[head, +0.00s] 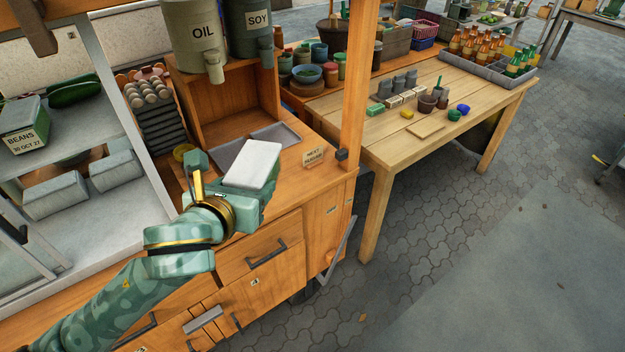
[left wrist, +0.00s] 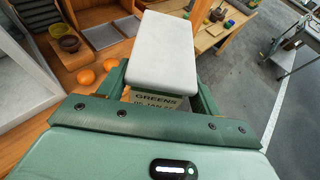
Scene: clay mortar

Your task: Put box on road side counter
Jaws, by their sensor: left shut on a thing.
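A box with a pale flat lid (head: 254,165) is held in my left gripper (head: 228,180). In the left wrist view the box (left wrist: 165,50) sits between the two green fingers (left wrist: 162,88), and a label reading GREENS shows on its near side. The gripper is shut on it, above the orange-brown wooden counter (head: 322,179) of the cart. I cannot tell whether the box touches the counter. The arm hides part of the counter and cart front. My right gripper is not in view.
Grey trays (head: 274,135) and a small sign (head: 313,157) lie on the counter. OIL (head: 202,40) and SOY (head: 250,35) dispensers stand above. A wooden post (head: 357,80) rises at the counter's right corner.

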